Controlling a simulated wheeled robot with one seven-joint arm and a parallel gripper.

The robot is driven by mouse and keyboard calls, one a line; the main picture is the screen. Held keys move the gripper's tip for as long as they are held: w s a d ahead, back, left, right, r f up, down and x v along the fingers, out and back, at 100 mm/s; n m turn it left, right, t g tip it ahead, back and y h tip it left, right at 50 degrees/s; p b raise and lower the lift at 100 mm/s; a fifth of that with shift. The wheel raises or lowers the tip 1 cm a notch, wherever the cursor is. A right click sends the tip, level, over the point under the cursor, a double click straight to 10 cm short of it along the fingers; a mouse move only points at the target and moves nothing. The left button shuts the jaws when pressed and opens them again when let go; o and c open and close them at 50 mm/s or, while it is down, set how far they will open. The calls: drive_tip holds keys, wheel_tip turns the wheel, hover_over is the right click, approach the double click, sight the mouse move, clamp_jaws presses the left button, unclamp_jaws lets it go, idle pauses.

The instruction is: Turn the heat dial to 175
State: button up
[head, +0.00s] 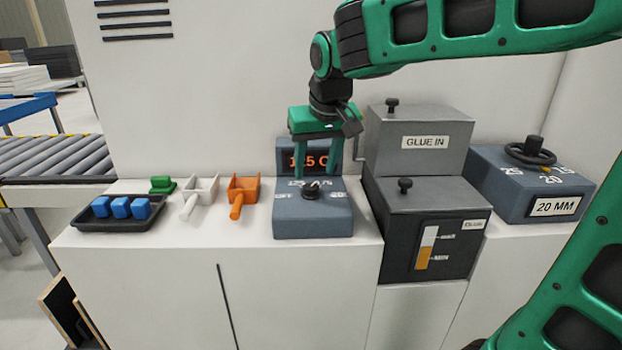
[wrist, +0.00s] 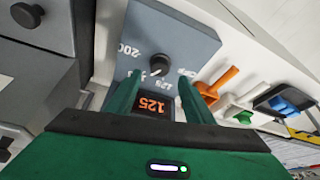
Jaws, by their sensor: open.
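The heat dial is a black round knob (head: 312,191) on top of a grey-blue control box (head: 312,222), with number labels around it. The knob also shows in the wrist view (wrist: 158,66), with a small light mark on it. The orange display (wrist: 152,106) reads 125; in the head view the display (head: 318,160) is partly covered by a finger. My gripper (head: 318,174) is open and empty, pointing down just above and behind the knob. In the wrist view its fingers (wrist: 166,82) are spread wider than the knob and appear apart from it.
The glue-in unit (head: 425,142) stands close on the right, with a thickness box (head: 530,185) beyond it.

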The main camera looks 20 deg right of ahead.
drive_tip(key=v, duration=0.5)
drive_tip(key=shift+w, duration=0.1)
idle(0.3)
